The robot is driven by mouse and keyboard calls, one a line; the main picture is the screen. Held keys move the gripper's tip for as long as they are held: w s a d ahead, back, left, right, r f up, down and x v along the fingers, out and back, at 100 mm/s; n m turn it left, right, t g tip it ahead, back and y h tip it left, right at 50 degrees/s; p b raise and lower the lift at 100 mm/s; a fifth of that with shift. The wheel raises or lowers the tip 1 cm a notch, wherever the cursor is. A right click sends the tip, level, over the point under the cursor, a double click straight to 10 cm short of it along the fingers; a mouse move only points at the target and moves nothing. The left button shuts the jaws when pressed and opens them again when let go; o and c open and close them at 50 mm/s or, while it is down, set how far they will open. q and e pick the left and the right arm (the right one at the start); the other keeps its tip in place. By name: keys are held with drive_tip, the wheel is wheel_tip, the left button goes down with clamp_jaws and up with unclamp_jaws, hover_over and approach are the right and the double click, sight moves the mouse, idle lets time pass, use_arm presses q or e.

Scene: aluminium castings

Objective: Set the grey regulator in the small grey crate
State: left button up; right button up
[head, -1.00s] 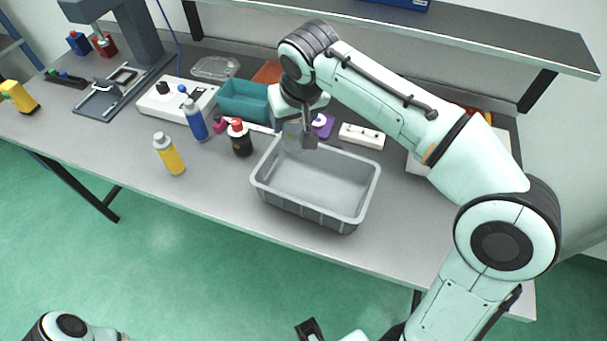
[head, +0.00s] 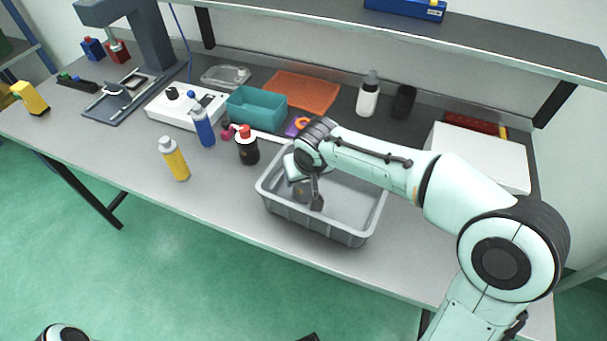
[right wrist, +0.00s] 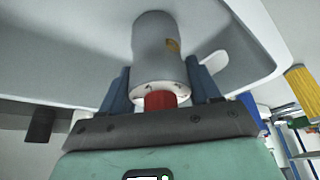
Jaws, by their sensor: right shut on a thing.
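The small grey crate (head: 335,228) stands on the bench near its front edge, open at the top. My right gripper (head: 309,197) reaches down inside it, toward its left part. In the right wrist view my right gripper (right wrist: 160,85) is shut on the grey regulator (right wrist: 158,48), a grey cylinder with a red end toward the palm. The pale crate interior surrounds it there. I cannot tell whether the regulator touches the crate floor. My left gripper is out of view.
A black bottle with a red cap (head: 247,148) stands just left of the crate. A yellow bottle (head: 174,160) and a blue bottle (head: 203,128) are further left.

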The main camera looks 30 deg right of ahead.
drive_tip(key=shift+f, duration=0.1)
drive_tip(key=o, duration=1.3)
drive_tip(key=shift+c, duration=0.2)
drive_tip(key=shift+r, duration=0.2)
drive_tip(key=p+v, duration=0.1)
drive_tip(key=v, duration=1.1)
drive_tip(key=shift+a, duration=0.1)
